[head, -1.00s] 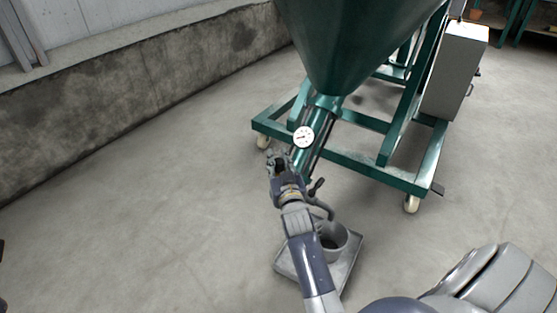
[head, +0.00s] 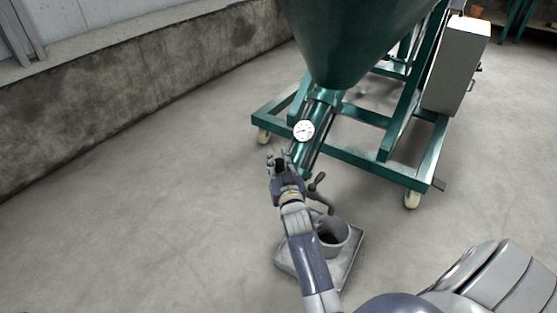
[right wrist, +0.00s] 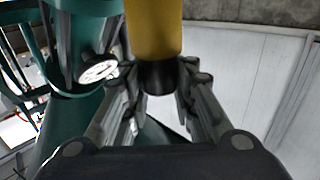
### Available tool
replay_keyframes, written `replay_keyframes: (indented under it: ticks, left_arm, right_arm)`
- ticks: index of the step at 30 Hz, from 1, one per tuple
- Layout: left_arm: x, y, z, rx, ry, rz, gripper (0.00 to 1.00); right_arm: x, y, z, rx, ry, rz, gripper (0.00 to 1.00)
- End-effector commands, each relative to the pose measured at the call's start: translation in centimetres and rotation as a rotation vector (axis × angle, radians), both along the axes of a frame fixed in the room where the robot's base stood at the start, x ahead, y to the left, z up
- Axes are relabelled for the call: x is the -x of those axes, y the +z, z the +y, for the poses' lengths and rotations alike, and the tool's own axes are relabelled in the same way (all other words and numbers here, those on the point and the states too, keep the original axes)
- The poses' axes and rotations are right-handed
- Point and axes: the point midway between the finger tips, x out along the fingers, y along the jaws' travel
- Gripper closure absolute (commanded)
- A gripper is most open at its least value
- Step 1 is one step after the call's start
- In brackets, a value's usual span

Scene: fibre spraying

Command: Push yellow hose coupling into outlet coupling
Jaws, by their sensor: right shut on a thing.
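My right gripper (head: 279,158) is shut on the yellow hose coupling (right wrist: 154,28), beside the lower end of the green pump pipe (head: 308,150). In the right wrist view the gripper (right wrist: 158,88) has its fingers on either side of the coupling's black end (right wrist: 157,77). The yellow part runs out of the top of that view. In the head view the coupling cannot be made out. The outlet coupling at the pipe's end is not clearly seen, so I cannot tell whether the two touch. My left gripper is not in view.
A round gauge (head: 303,131) sits on the pipe, close to my gripper. A large green hopper (head: 355,40) stands above a wheeled green frame (head: 380,172). A grey bucket (head: 333,231) stands on a tray (head: 350,262) beside my right forearm. The floor to the left is clear.

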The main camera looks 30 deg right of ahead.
Motion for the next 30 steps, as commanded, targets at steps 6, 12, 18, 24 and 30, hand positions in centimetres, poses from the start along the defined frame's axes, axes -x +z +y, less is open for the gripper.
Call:
replay_keyframes:
  ticks: [6,12,18,24,30]
  left_arm:
    - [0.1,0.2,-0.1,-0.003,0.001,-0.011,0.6]
    - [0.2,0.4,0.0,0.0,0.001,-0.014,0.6]
    - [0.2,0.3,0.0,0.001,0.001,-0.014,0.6]
    - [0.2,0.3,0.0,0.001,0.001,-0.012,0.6]
    - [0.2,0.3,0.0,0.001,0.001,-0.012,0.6]
  right_arm:
    - [0.0,-0.5,0.0,-0.001,0.0,-0.001,1.0]
    - [0.0,-0.5,0.0,-0.001,0.0,-0.001,0.5]
    - [0.0,-0.5,0.0,-0.002,0.0,0.001,0.5]
    - [0.0,0.6,0.0,0.001,0.0,-0.003,0.5]
    - [0.0,4.4,0.0,0.001,0.001,-0.006,0.5]
